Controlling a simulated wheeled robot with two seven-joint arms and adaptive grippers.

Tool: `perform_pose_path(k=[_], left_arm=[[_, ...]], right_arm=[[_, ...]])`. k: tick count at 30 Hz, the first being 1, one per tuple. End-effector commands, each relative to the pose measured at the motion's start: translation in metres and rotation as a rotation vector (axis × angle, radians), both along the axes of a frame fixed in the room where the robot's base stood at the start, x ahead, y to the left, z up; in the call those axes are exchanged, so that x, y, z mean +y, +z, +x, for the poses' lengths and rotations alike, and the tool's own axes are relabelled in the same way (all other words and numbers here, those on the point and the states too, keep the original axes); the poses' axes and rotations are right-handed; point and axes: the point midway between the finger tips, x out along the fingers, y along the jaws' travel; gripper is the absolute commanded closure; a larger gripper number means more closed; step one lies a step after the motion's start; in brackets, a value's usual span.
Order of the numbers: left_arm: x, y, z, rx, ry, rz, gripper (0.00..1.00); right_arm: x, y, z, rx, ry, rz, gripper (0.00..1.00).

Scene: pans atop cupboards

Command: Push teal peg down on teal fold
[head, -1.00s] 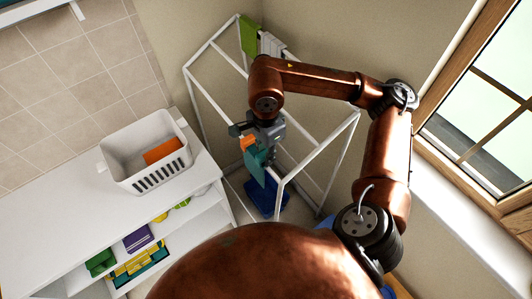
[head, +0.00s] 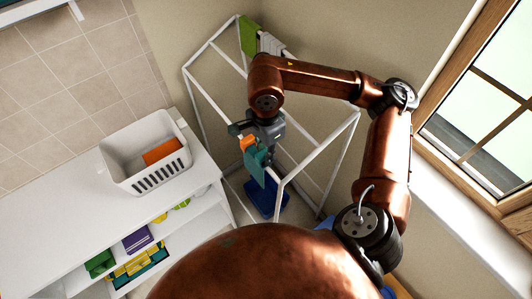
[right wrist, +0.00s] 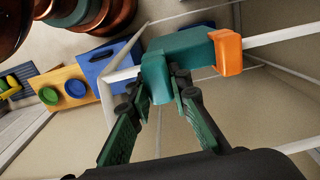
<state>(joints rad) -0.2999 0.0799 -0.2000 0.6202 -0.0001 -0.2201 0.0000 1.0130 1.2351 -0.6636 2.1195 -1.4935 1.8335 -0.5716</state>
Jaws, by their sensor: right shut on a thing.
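A teal cloth (head: 256,166) hangs folded over a white bar of the drying rack in the head view. Its fold (right wrist: 196,50) lies along the bar in the right wrist view. A teal peg (right wrist: 157,76) sits at the near end of the fold, between my right fingertips. I cannot tell how far down it sits on the fold. An orange peg (right wrist: 228,52) straddles the other end of the fold; it also shows in the head view (head: 246,143). My right gripper (right wrist: 158,92) is shut on the teal peg. My left gripper is not in view.
The white rack frame (head: 318,142) surrounds the gripper. A green cloth (head: 248,34) hangs at its far corner. A blue object (head: 266,200) lies below. A white basket (head: 120,177) with an orange item stands on the white cupboard (head: 60,227) at left.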

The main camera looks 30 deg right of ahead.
Motion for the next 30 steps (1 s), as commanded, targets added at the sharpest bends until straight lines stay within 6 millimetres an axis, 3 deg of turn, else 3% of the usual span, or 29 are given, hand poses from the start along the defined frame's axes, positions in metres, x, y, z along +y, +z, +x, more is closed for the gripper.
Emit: perform_pose_path(k=[30], left_arm=[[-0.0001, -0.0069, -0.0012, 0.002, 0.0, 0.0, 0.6]], right_arm=[[-0.0012, -0.0005, 0.0022, -0.001, 0.0, 0.0, 0.99]])
